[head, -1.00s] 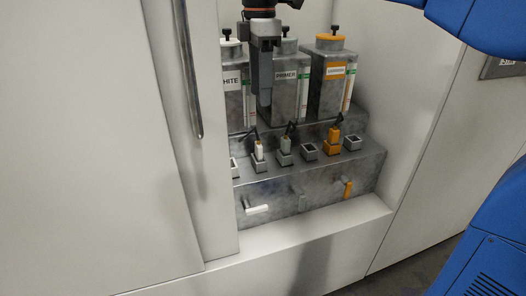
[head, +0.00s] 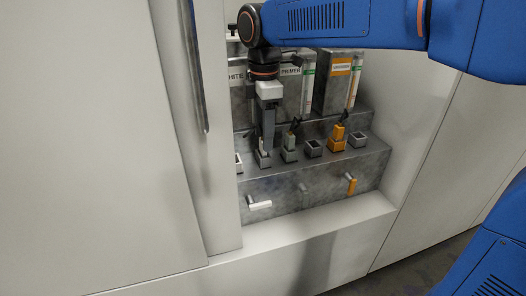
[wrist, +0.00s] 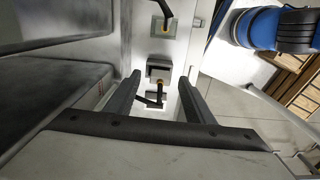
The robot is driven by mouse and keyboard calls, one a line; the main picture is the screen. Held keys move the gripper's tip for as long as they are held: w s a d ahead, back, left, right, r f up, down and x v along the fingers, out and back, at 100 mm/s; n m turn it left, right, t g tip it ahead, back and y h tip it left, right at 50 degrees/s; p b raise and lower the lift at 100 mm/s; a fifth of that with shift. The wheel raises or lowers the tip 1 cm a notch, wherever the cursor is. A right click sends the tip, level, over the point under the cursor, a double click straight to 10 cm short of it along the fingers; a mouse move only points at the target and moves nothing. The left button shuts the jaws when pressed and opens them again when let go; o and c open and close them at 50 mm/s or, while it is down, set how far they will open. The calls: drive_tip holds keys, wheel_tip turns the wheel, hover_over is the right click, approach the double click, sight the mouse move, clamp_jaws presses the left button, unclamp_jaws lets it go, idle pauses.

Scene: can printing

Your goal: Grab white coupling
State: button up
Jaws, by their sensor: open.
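The white coupling stands in its socket (head: 262,160) on the lower step of the metal dispenser, at the left of the row in the head view. My gripper's fingers hide most of it there. My gripper (head: 268,142) points down right over it. In the wrist view, my gripper (wrist: 159,80) is open, with one finger on each side of a coupling (wrist: 156,96) with a black hose. Contact between fingers and coupling does not show.
The grey primer coupling (head: 290,143) stands close to the right of my fingers. An empty socket (head: 313,148) and the orange coupling (head: 337,136) are farther right. A white lever (head: 260,205) sticks out below. The cabinet wall (head: 215,150) is close on the left.

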drive_tip(key=shift+a+f, duration=0.1)
drive_tip(key=shift+f, duration=1.55)
drive_tip(key=c, duration=1.2)
drive_tip(key=shift+r, duration=0.1)
